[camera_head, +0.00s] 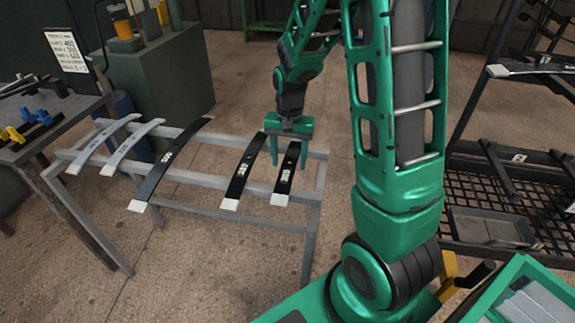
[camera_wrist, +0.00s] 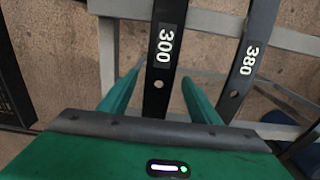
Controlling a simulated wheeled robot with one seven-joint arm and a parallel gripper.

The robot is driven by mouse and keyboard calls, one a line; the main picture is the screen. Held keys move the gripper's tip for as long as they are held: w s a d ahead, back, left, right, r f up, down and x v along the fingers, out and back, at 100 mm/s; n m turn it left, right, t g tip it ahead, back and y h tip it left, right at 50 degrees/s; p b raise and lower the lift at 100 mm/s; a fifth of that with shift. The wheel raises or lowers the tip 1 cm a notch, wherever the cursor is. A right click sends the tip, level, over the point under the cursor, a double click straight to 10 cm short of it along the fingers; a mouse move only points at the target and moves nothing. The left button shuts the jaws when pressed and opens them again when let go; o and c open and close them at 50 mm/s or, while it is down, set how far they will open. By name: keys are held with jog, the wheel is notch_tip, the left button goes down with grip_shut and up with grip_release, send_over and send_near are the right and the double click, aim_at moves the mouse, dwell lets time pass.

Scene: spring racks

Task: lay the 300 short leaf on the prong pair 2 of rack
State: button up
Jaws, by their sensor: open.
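The 300 short leaf (camera_head: 287,180), a dark curved strip with a pale end, lies at the right end of a row across a grey stand. Its "300" label shows clearly in the wrist view (camera_wrist: 166,45). My gripper (camera_head: 289,160) is over this leaf, open, with one green finger on each side; the wrist view (camera_wrist: 160,78) shows gaps between the fingers and the leaf.
The 380 leaf (camera_wrist: 250,62) lies close beside on the stand (camera_head: 200,180), with a longer dark leaf (camera_head: 170,160) and two grey leaves (camera_head: 103,146) further left. A pale-ended leaf (camera_head: 525,69) lies on the rack's upper level. A workbench (camera_head: 50,130) stands at the left.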

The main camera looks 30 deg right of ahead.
aim_at(288, 163)
grip_shut()
jog(key=shift+w+r, duration=0.1)
jog(key=shift+r, duration=0.5)
jog(key=r, duration=0.3)
jog(key=shift+a+r, duration=0.2)
jog(key=s+a+r, duration=0.2)
jog(key=a+r, duration=0.4)
jog(key=a, duration=0.5)
jog(key=shift+s+r, duration=0.15)
jog(key=shift+r, duration=0.1)
